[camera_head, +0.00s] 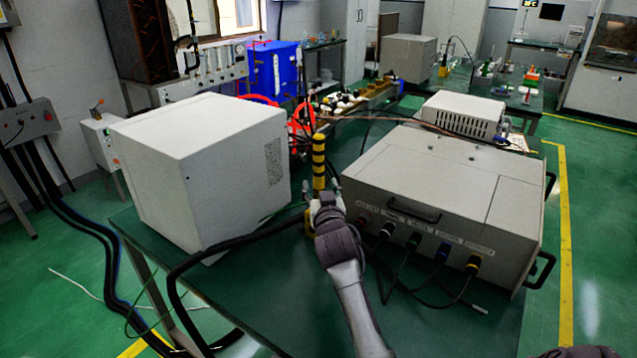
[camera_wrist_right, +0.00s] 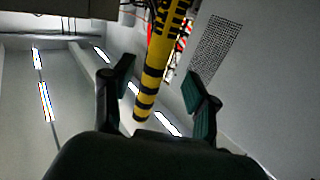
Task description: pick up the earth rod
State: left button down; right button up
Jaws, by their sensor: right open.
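The earth rod (camera_head: 318,165), striped yellow and black, stands upright on the green table between the two large boxes. In the right wrist view the rod (camera_wrist_right: 166,50) runs down from the top edge, and its end appears between my fingers. My right gripper (camera_head: 327,200) is at the rod's lower part and covers some of it. In the wrist view the right gripper (camera_wrist_right: 159,86) is open, one finger on each side of the rod with visible gaps. Whether the rod is fully within the jaws in depth is unclear. My left gripper is out of view.
A white box (camera_head: 200,170) stands close left of the rod. A large grey cabinet (camera_head: 445,200) with plugged cables stands close right. A thick black cable (camera_head: 235,243) crosses near my gripper. The front of the green table (camera_head: 290,300) has bare room.

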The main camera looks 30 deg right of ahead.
aim_at(319, 180)
jog(key=shift+x, duration=1.05)
jog(key=x, duration=0.3)
jog(key=shift+d+f+p, duration=0.2)
jog(key=shift+d+p, duration=0.1)
jog(key=shift+d, duration=0.05)
jog(key=shift+w, duration=0.15)
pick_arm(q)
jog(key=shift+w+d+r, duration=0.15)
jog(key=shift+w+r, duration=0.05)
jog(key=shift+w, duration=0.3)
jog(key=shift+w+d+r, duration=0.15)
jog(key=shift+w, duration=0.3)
pick_arm(e)
grip_shut()
